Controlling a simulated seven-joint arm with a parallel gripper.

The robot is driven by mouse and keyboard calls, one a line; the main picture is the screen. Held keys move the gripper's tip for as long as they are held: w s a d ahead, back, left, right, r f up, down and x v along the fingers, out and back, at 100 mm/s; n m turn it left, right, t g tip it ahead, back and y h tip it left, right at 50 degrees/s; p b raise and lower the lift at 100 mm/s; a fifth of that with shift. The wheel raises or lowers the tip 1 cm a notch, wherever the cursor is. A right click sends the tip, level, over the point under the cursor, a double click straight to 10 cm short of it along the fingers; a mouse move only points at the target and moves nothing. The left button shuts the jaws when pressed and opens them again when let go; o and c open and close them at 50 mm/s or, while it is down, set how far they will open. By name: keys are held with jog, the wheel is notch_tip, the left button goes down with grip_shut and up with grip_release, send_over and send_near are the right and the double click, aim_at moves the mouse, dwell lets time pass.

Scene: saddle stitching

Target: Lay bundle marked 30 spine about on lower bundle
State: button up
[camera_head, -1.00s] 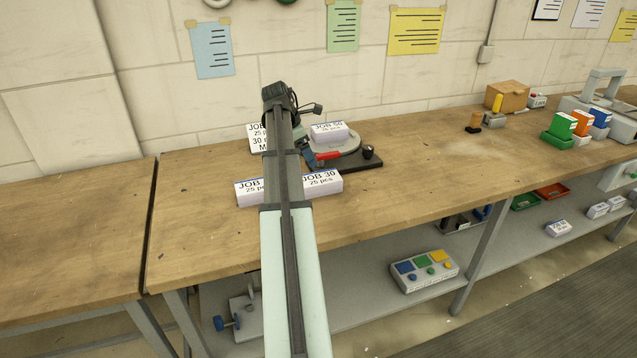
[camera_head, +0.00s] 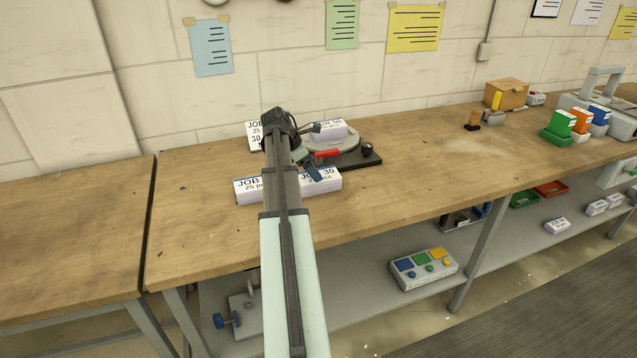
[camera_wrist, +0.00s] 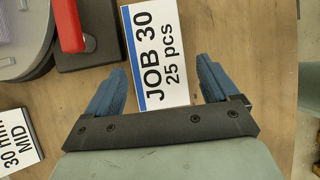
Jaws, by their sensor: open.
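A white bundle marked JOB 30, 25 pcs (camera_head: 328,184) lies on the bench in front of the turntable; its label, with a blue stripe, also shows in the wrist view (camera_wrist: 152,50). My gripper (camera_head: 313,172) is open above this bundle. In the wrist view its blue fingers (camera_wrist: 160,68) stand either side of the bundle, with gaps and no visible contact. Another bundle (camera_head: 328,129) lies on the round turntable (camera_head: 345,145); its number is hard to read.
The turntable's dark base has a red handle (camera_wrist: 68,25) close to the fingers and a black knob (camera_head: 367,150).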

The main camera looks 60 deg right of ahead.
jog(key=shift+x, duration=2.55)
jog(key=shift+d+f, duration=0.2)
jog(key=shift+d, duration=0.05)
jog(key=shift+f, duration=0.2)
jog(key=c, duration=1.2)
jog(key=shift+o, duration=0.2)
jog(key=shift+r, duration=5.25)
